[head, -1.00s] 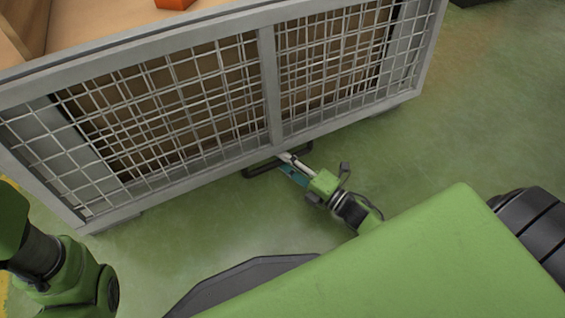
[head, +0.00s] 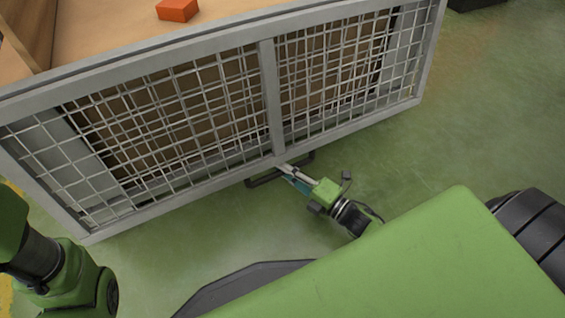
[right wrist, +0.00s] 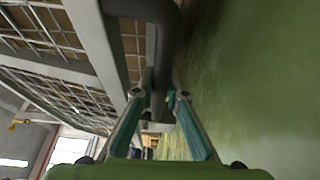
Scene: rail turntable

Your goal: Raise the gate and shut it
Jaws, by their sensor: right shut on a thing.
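The gate (head: 269,95) is a grey-framed wire-mesh panel on the near side of a large crate in the head view. A black bar handle (head: 264,182) sticks out from its lower edge. My right gripper (head: 287,171) is shut on the middle of this handle. In the right wrist view, the dark handle (right wrist: 162,50) runs down between the two fingers (right wrist: 160,98), and the mesh is to the left. The gate's lower edge stands a little out from the crate. Part of my left arm shows at the lower left, but its gripper is out of view.
An orange block (head: 178,9) lies on brown cardboard-coloured contents behind the gate's top rail. Green floor (head: 480,120) is clear to the right of the crate. A dark object (head: 472,4) stands at the top right.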

